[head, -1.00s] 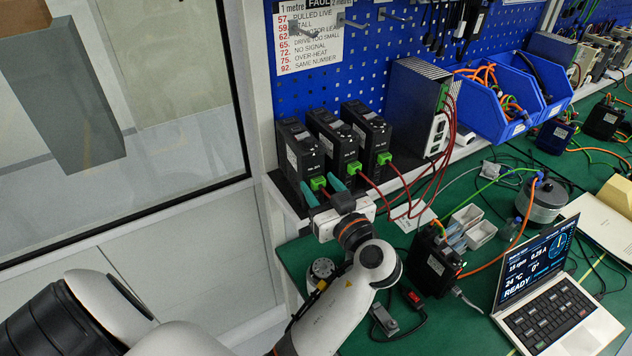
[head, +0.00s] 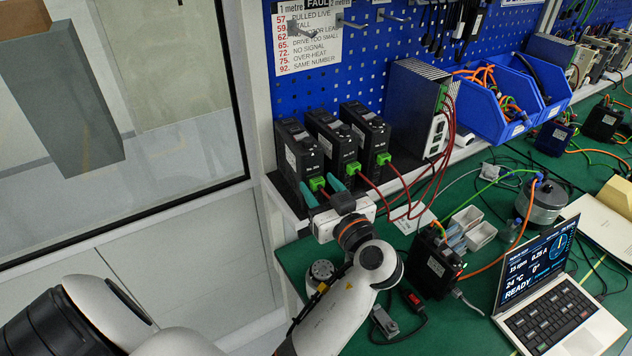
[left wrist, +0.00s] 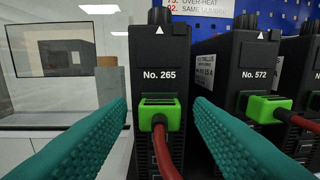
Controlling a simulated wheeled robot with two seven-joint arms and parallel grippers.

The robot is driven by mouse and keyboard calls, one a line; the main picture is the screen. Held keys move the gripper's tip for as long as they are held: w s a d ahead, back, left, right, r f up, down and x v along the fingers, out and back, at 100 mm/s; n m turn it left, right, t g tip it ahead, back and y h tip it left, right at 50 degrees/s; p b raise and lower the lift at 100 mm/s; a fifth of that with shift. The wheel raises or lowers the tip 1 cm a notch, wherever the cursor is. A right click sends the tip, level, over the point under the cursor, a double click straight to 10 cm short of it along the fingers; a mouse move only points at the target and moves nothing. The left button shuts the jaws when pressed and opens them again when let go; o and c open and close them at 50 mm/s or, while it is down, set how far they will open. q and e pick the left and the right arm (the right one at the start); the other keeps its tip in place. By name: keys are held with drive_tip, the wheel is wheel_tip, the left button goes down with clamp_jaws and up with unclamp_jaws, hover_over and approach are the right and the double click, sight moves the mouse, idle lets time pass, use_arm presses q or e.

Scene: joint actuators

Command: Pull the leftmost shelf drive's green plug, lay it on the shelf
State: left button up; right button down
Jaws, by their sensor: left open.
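The leftmost shelf drive (head: 296,150) is a black box labelled No. 265 in the left wrist view (left wrist: 158,65). Its green plug (left wrist: 160,114), with a red cable, sits in the drive's front; in the head view the plug (head: 317,183) is partly beside the fingers. My left gripper (head: 322,194) is open, its teal fingers on either side of the plug; in the left wrist view the gripper (left wrist: 162,115) shows clear gaps to it. The shelf (head: 285,195) runs under the drives. My right gripper is not in view.
Two more black drives (head: 331,144) (head: 367,137) with green plugs stand to the right; the nearer one is labelled No. 572. Red cables run to a power supply (head: 420,107). An open laptop (head: 552,312), a motor and loose cables lie on the green bench.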

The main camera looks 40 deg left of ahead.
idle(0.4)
use_arm(q)
drive_tip(key=shift+b, duration=0.5)
clamp_jaws()
